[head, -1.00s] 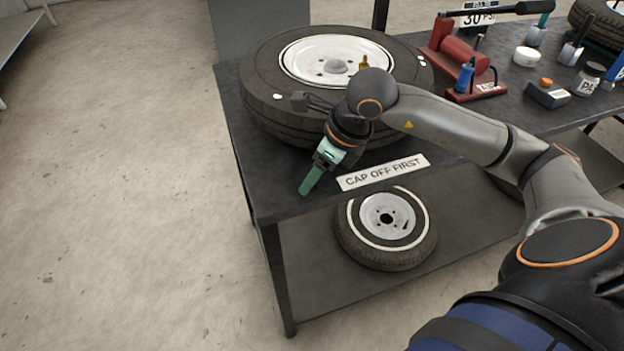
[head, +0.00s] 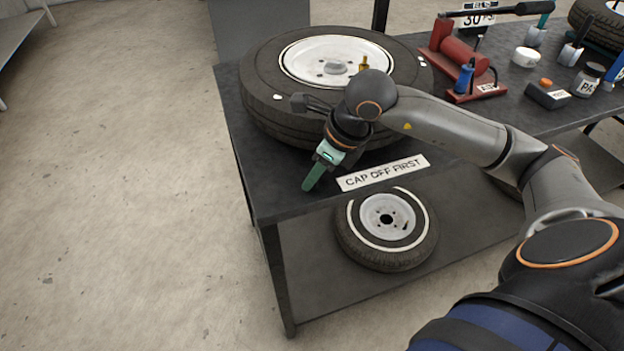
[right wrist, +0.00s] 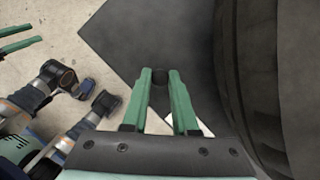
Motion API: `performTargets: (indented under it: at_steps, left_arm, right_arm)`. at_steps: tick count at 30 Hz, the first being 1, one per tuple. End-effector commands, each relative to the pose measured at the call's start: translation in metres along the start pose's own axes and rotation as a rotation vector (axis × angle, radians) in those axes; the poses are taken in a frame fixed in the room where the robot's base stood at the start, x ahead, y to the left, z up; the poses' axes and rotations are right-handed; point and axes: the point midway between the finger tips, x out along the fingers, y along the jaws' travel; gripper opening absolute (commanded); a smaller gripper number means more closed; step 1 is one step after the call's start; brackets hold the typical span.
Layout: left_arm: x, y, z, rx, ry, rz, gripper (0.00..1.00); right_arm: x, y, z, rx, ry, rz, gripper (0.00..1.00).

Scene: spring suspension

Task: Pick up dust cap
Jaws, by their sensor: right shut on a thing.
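The dust cap (right wrist: 159,77) is a small dark cylinder between the fingertips of my right gripper in the right wrist view. My right gripper (right wrist: 160,80) is shut on it, with its green fingers on either side. In the head view my right gripper (head: 308,186) hangs over the near left corner of the dark bench, in front of the large tire; the cap cannot be made out there. Two green fingers of my left gripper (right wrist: 22,36) show apart at the left edge of the right wrist view, with nothing seen between them.
The large tire (head: 262,92) lies flat on the bench (head: 245,165), with a brass fitting (head: 363,63) at its rim. A "CAP OFF FIRST" sign (head: 383,173) is at the front edge. A small wheel (head: 352,240) sits below. A red pump (head: 455,60) and several small items stand right.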

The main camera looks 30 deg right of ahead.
Motion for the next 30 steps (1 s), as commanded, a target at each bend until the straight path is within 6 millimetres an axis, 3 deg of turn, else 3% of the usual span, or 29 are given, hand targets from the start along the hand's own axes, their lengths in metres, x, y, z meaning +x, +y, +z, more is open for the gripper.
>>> performTargets:
  at_steps: [14,18,25,30]
  left_arm:
    - [-0.001,0.000,0.002,-0.002,-0.005,0.000,0.50]
    - [-0.003,0.000,0.001,-0.002,-0.005,-0.001,0.50]
    - [-0.004,-0.001,-0.001,-0.002,-0.002,-0.004,0.50]
    - [0.005,-0.002,0.012,-0.002,-0.011,-0.002,0.50]
  right_arm:
    - [-0.011,0.000,0.005,0.000,-0.004,-0.001,0.00]
    - [-0.033,-0.001,0.015,-0.001,-0.007,-0.003,0.00]
    - [-0.106,0.017,-0.009,-0.003,-0.004,-0.010,0.00]
    - [-0.128,0.029,-0.038,0.001,0.001,-0.009,0.00]
